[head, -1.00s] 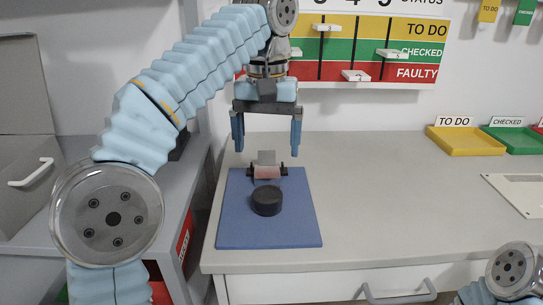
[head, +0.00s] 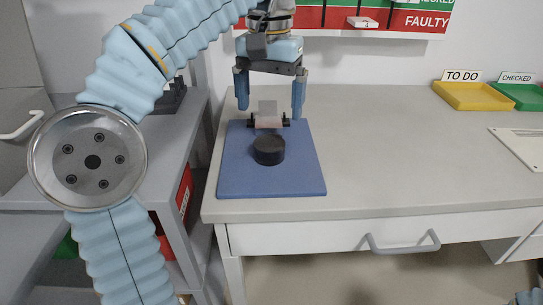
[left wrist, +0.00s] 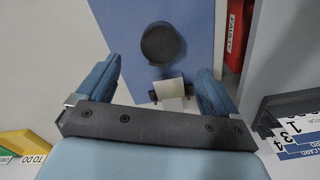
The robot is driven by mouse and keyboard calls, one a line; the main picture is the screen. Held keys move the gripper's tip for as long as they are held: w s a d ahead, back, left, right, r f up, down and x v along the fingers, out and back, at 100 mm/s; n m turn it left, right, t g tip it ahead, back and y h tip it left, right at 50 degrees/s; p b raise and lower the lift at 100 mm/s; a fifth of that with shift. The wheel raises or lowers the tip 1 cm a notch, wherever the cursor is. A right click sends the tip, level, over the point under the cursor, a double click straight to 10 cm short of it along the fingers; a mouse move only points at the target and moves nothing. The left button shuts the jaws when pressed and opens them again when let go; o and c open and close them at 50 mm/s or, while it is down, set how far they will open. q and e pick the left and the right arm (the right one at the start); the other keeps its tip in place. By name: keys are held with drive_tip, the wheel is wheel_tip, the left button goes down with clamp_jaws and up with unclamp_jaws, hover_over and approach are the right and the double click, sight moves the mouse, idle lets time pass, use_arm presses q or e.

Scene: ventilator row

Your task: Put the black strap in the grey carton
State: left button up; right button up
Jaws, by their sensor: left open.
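A short black round thing (head: 269,150), which looks like the rolled-up black strap, lies on the blue mat (head: 270,183). It also shows in the left wrist view (left wrist: 161,43). My left gripper (head: 270,110) is open and empty, fingers pointing down over the mat's far edge. Its fingers are on either side of a small pinkish piece with black ends and a pale upright plate (head: 268,120), behind the black round thing. I cannot tell whether they touch it. A grey box with a white handle (head: 12,158), perhaps the grey carton, is cut off at the left edge.
Yellow (head: 470,97) and green (head: 520,97) trays stand at the back right. A lower grey surface (head: 182,125) lies left, across a gap.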

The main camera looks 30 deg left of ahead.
sight(270, 142)
use_arm(q)
wheel_tip(270, 142, down, 9)
drive_tip(key=shift+f+b, duration=0.1)
drive_tip(key=shift+b, duration=1.1)
drive_tip(key=c, duration=1.2)
